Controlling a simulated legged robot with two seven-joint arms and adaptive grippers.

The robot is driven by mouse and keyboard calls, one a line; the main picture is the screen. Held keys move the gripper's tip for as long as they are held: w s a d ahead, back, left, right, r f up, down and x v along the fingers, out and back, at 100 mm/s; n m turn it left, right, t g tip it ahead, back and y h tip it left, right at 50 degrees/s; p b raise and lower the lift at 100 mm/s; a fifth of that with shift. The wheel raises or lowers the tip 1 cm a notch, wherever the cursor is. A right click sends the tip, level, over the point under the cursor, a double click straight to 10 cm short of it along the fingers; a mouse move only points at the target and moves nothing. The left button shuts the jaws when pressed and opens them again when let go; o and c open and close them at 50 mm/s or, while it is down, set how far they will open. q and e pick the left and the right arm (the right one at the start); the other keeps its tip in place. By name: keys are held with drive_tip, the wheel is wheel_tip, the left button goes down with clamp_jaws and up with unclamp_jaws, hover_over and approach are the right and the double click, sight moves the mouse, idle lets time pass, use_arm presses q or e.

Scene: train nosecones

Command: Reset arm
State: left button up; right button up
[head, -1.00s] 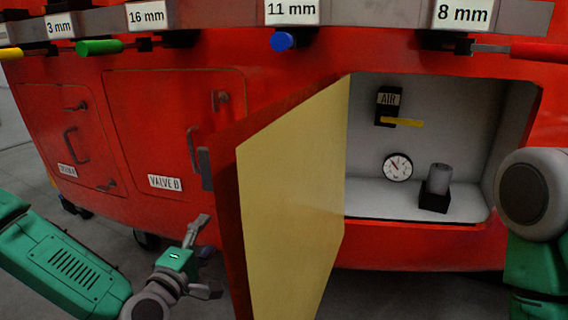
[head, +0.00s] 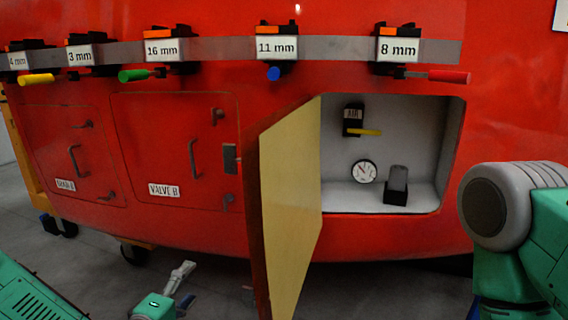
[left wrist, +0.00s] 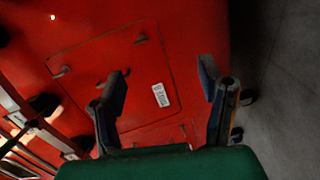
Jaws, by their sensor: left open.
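My left gripper (head: 183,286) is low at the left of the open door in the head view, apart from the red nosecone (head: 380,240). In the left wrist view the left gripper (left wrist: 168,85) has its two fingers spread wide with nothing between them. A closed red hatch with a white label (left wrist: 160,95) shows beyond them. My right arm (head: 510,220) shows at the right edge of the head view; its gripper is out of view.
An open door (head: 290,200) sticks out towards me. Its compartment holds a yellow AIR lever (head: 365,132), a gauge (head: 363,171) and a dark-based cylinder (head: 397,185). The closed VALVE B hatch (head: 165,140) is left of it.

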use_arm(q)
drive_tip(key=s+d+f+m+g+p, duration=0.3)
drive_tip(key=s+f+m+g+p, duration=0.45)
drive_tip(key=s, duration=0.75)
drive_tip(key=s+a+f+m+g+y+p, duration=0.1)
drive_tip(key=s+a+m+g+y, duration=0.1)
drive_tip(key=s, duration=0.7)
drive_tip(key=s+a+f+m+g+y+p, duration=0.1)
drive_tip(key=s+a+m+g+y+p, duration=0.1)
drive_tip(key=s+a+m+g, duration=0.3)
drive_tip(key=s+a+g, duration=0.1)
drive_tip(key=s+a, duration=0.3)
drive_tip(key=shift+p, duration=0.3)
drive_tip(key=shift+a+f+m, duration=0.1)
drive_tip(key=shift+f+m, duration=0.05)
drive_tip(key=shift+m, duration=0.1)
drive_tip(key=shift+c, duration=0.4)
